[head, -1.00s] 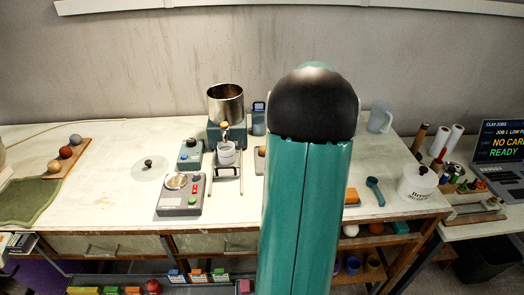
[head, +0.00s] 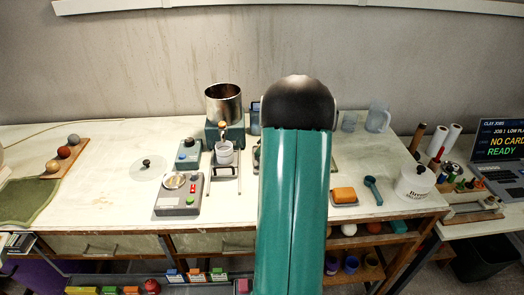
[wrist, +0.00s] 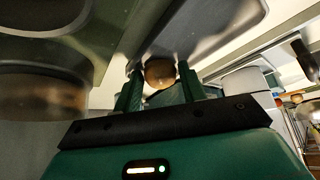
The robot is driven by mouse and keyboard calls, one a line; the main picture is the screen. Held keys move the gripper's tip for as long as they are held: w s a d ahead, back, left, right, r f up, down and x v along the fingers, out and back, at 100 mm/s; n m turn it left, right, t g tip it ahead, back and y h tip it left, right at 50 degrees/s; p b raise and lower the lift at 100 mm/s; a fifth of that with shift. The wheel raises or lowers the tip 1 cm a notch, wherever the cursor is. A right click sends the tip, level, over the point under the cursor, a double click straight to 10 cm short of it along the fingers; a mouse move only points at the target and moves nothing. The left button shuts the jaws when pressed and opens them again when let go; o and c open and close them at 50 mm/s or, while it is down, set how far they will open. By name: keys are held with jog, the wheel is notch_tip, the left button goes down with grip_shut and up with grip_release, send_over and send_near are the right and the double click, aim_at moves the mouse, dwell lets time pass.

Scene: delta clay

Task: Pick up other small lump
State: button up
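A small round tan-brown lump (wrist: 160,73) shows in the wrist view, between the tips of my gripper (wrist: 159,80). The two dark green fingers stand apart, one on each side of it. I cannot tell whether they touch it. In the head view my gripper is hidden behind my own teal arm, and so is the spot it has reached. Three round lumps, grey (head: 74,139), red-brown (head: 64,152) and tan (head: 53,166), rest on a wooden board (head: 76,154) at the far left of the table.
Left of my arm are a steel pot (head: 223,103) on a teal stand, a white cup (head: 225,154) and a grey scale (head: 179,194). The left-middle tabletop is mostly clear.

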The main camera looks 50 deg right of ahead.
jog(key=c, duration=0.5)
